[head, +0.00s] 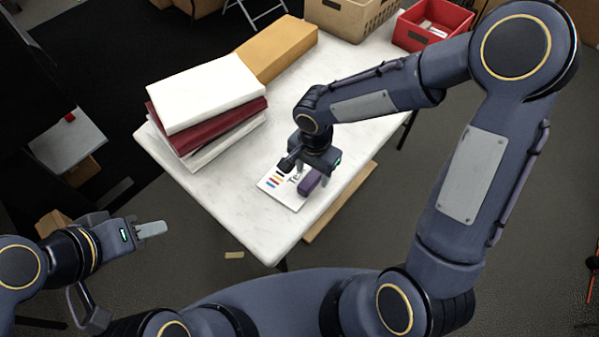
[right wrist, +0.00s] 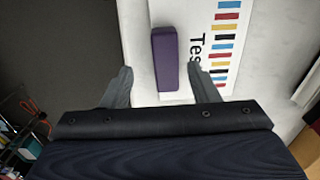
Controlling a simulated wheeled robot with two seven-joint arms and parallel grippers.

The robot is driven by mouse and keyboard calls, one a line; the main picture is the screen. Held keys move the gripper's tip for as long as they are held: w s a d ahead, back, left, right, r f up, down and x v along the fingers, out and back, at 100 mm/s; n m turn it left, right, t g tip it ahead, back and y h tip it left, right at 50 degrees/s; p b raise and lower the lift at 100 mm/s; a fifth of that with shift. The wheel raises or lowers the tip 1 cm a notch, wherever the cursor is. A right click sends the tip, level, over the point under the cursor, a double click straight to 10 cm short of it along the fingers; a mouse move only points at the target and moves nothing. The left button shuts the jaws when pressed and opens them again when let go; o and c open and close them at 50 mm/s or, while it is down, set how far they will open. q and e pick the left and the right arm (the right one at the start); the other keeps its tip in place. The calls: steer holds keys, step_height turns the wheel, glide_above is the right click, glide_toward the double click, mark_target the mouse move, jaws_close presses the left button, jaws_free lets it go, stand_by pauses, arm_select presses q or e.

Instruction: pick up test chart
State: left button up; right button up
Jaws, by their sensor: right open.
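The test chart (head: 272,183) is a white sheet with coloured bars and printed letters, lying flat near the front of the white table. In the right wrist view the chart (right wrist: 222,75) shows its bars and the letters "Tes". A purple block (head: 311,182) rests on or against the chart; it also shows in the right wrist view (right wrist: 165,58). My right gripper (head: 298,170) is over the chart, its fingers (right wrist: 164,82) apart with the block's near end between them; contact cannot be told. My left gripper (head: 151,229) is off the table at the left; its jaw gap is not clear.
A stack of white and dark red binders (head: 215,110) stands on the white table (head: 230,205), left of my right gripper. Behind are a tan box (head: 277,50), a beige crate (head: 350,17) and a red bin (head: 432,27). The table's front corner is clear.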

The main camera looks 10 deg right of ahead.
mark_target(309, 180)
steer(key=f, duration=0.5)
steer(key=shift+w+a, duration=0.25)
steer(key=shift+a, duration=0.1)
steer(key=c, duration=1.1)
